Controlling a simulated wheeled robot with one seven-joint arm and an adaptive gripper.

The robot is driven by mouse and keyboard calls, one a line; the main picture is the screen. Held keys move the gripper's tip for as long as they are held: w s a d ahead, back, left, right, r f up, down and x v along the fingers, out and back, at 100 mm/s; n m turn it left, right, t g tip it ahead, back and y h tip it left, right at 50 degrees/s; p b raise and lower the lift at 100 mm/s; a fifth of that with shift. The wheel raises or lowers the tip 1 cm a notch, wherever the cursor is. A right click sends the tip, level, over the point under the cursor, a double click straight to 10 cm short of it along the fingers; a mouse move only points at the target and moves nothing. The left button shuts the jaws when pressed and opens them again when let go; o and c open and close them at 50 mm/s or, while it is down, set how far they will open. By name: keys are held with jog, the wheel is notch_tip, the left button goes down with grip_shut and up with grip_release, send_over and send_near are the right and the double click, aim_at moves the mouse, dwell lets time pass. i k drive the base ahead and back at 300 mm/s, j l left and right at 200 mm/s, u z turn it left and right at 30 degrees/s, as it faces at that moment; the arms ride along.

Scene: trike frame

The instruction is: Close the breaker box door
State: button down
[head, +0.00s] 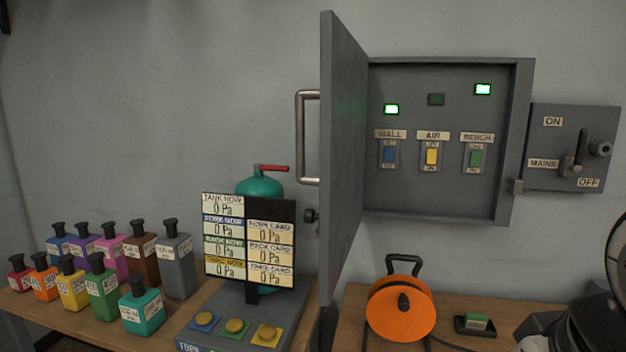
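The grey breaker box (518,140) is mounted on the wall right of centre. Its door (345,150) is hinged at the box's left side and stands wide open, swung out towards me. A metal bar handle (299,137) sticks out to the left from the door's outer face. A dark knob (310,215) shows below the handle. A small latch piece (515,187) is at the box's right edge. Inside are blue, yellow and green switches; two indicator lights glow and the middle one is dark.
A mains lever panel (573,147) adjoins the box's right. Below are an orange reel (400,305), a small tray (476,325) and dark equipment (595,325), cut off and unclear. Left are a pressure display (248,240), a teal tank (260,187) and several coloured bottles (103,287).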

aim_at(342, 93)
jog(key=i+j+z, duration=0.15)
jog(key=j, duration=0.35)
jog(key=j+z, duration=0.15)
jog(key=j, duration=0.35)
jog(key=i+j+z, duration=0.15)
jog(key=j, duration=0.35)
jog(key=i+j, duration=0.1)
jog(key=j, duration=0.25)
jog(key=z, duration=0.05)
